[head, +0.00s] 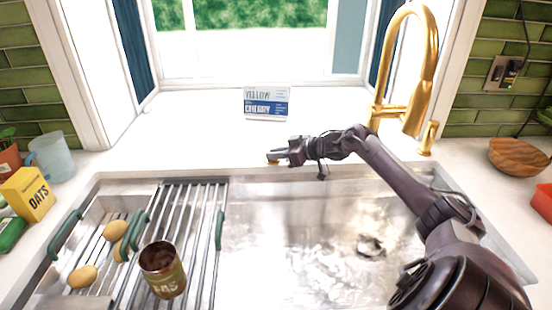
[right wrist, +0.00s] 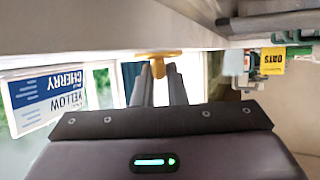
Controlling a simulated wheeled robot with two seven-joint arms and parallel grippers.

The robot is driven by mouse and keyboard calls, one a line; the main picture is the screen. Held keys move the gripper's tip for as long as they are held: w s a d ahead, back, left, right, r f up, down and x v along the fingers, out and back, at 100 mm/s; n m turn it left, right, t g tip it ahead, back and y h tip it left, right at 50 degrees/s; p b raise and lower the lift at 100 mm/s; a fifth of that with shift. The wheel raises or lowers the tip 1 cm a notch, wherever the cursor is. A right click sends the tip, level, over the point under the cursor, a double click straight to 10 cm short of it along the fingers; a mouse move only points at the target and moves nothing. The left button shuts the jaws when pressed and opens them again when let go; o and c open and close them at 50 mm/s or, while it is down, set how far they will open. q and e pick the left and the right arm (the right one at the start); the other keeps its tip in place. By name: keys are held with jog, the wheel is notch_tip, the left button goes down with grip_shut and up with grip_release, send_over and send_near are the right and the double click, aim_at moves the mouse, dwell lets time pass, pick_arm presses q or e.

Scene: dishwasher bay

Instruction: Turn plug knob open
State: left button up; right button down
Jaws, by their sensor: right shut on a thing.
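The plug knob is a small gold knob (head: 272,160) on the sink's back ledge, left of the tap. In the right wrist view the gold knob (right wrist: 158,62) has a wide base and a stem at the fingertips. My right gripper (head: 279,157) reaches in from the right and is shut on the knob, partly hiding it in the head view. Its two fingers (right wrist: 161,82) show on either side of the stem. The drain (head: 370,245) shows as a dark round spot on the sink floor. My left gripper is not in view.
A gold tap (head: 407,72) stands behind the sink (head: 300,178). A drying rack (head: 196,190) on the sink's left holds a can (head: 163,270) and several yellow potato-like items. A "Yellow Cherry" box (head: 266,103) stands on the sill. A wooden bowl (head: 518,157) is at right.

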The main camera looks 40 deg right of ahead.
jog(key=shift+w+d+n+g+y+b, duration=0.15)
jog(key=shift+n+g+y+b, duration=0.55)
jog(key=shift+n+y+b, duration=0.75)
jog(key=c, duration=1.5)
grip_release()
jog(key=shift+o, duration=0.2)
notch_tip(320, 180, up, 10)
jog(key=shift+f, duration=0.25)
notch_tip(320, 180, up, 10)
jog(key=p, duration=0.2)
jog(key=shift+r, duration=0.2)
